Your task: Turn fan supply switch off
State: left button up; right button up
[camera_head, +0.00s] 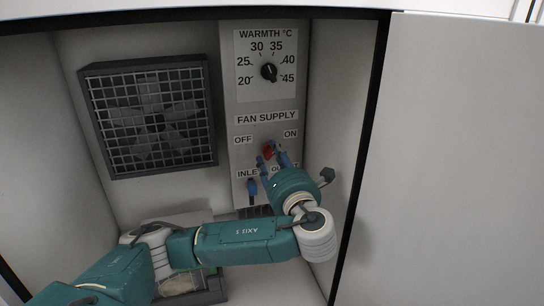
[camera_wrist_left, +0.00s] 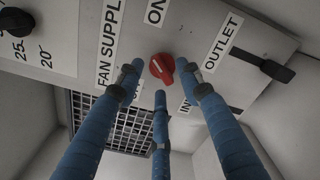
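The red fan supply switch (camera_head: 268,151) sits on the grey control panel (camera_head: 241,106), below the FAN SUPPLY label and between OFF and ON. In the wrist view the red switch (camera_wrist_left: 161,68) is near the top middle; I cannot tell surely which label it points to. My left gripper (camera_head: 271,161) reaches up to it from below. In the wrist view its three blue fingers (camera_wrist_left: 161,84) are spread around the switch, with gaps visible; contact is not clear. One finger partly covers the OFF label. My right gripper is not in view.
A warmth dial (camera_head: 268,72) is above the switch. A fan behind a dark grille (camera_head: 150,115) is left of the panel. The inlet slider (camera_head: 252,187) is just below, and the outlet slider (camera_wrist_left: 264,65) shows in the wrist view. Cabinet walls close in on both sides.

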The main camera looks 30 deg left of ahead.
pick_arm(q)
jog(key=shift+w+a, duration=0.25)
jog(key=shift+a, duration=0.05)
grip_shut()
